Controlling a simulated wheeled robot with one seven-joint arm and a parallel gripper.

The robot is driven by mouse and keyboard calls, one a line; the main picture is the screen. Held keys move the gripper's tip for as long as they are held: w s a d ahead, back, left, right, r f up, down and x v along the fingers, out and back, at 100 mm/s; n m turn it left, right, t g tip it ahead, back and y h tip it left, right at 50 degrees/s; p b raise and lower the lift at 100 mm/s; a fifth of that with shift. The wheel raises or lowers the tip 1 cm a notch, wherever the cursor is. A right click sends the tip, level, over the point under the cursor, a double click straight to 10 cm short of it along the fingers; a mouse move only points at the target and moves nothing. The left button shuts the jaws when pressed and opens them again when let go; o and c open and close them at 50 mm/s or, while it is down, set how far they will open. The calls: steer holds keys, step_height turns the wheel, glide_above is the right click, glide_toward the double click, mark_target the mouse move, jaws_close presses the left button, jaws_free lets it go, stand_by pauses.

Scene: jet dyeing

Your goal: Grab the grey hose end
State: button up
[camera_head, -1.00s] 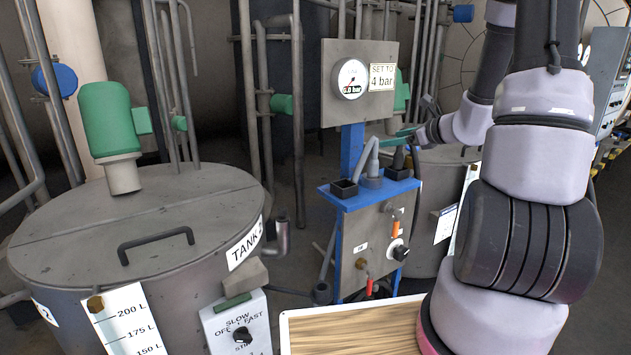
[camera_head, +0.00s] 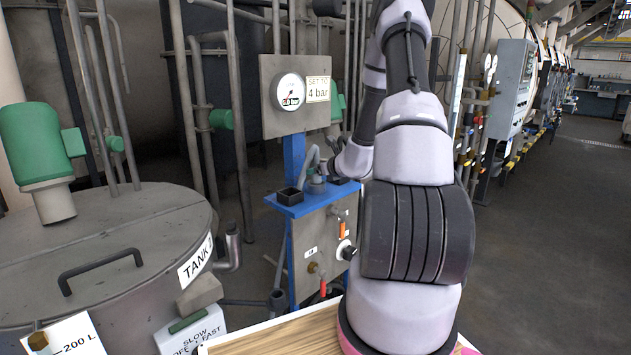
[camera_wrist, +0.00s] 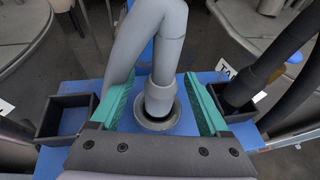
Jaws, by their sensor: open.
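The grey hose end (camera_wrist: 160,95) stands upright in a round socket on a blue stand top (camera_wrist: 215,77). In the wrist view, my gripper (camera_wrist: 160,88) is open, with one teal finger on each side of the hose end. Gaps show between the fingers and the hose, and nothing is held. The grey hose bends over and runs down to the left. In the head view, the hose (camera_head: 312,160) shows on the blue stand (camera_head: 303,207), left of my arm. My fingers there are too small or hidden to make out.
A black hose (camera_wrist: 240,88) stands right of the grey one, and a black open box (camera_wrist: 68,117) sits to its left. A gauge panel (camera_head: 290,95) rises behind the stand. A tank (camera_head: 110,240) is on the left. Open floor (camera_head: 570,220) lies right.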

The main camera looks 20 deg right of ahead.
steer(key=x, duration=0.2)
steer(key=shift+w+f, duration=0.1)
steer(key=shift+w, duration=0.15)
jaws_close()
